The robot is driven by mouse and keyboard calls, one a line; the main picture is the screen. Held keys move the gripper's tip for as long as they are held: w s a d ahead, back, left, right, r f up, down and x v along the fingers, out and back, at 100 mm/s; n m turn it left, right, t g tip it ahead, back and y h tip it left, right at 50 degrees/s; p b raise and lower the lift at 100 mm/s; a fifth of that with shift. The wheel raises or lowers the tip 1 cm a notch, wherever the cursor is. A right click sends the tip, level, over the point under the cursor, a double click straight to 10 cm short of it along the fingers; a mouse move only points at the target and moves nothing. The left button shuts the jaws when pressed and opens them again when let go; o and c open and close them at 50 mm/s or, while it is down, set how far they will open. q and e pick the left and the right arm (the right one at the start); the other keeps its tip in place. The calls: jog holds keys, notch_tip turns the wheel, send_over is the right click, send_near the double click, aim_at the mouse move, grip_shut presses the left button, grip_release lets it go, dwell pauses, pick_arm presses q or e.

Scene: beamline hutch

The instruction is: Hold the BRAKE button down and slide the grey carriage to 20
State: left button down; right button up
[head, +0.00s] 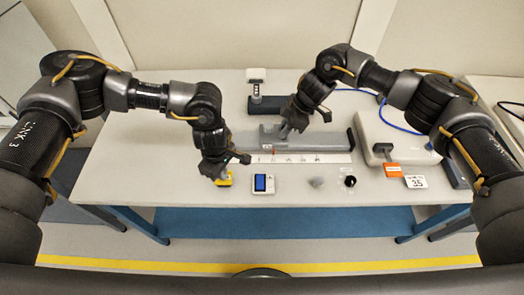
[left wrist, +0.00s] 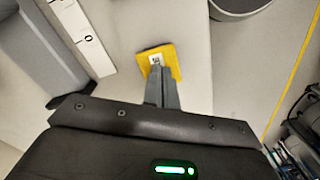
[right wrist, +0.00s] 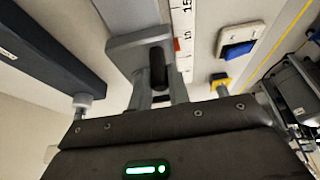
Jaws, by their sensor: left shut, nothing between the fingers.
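The yellow BRAKE box (head: 224,181) stands at the front left of the table. It also shows in the left wrist view (left wrist: 172,58). My left gripper (head: 226,172) is shut and empty, its fingertips at the top of that box. The button is hidden beneath the tips, so I cannot see whether it is pressed. The grey carriage (right wrist: 128,48) sits on the rail (head: 325,142). My right gripper (right wrist: 160,85) has its fingers on either side of the carriage's dark upright handle (right wrist: 157,66); their contact is unclear. The red pointer (right wrist: 177,44) is short of the scale's 15 mark.
A dark bar (head: 283,104) lies behind the rail. A pale box (head: 385,130) with a blue cable stands right. The rail's right stretch looks clear.

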jog(key=shift+d, duration=0.1)
grip_shut()
jog(key=shift+d, duration=4.95)
jog(key=o, duration=0.9)
grip_release()
jog(key=shift+r, duration=0.1)
jog(key=shift+r, duration=3.9)
pick_arm(q)
jog(key=shift+r, duration=3.5)
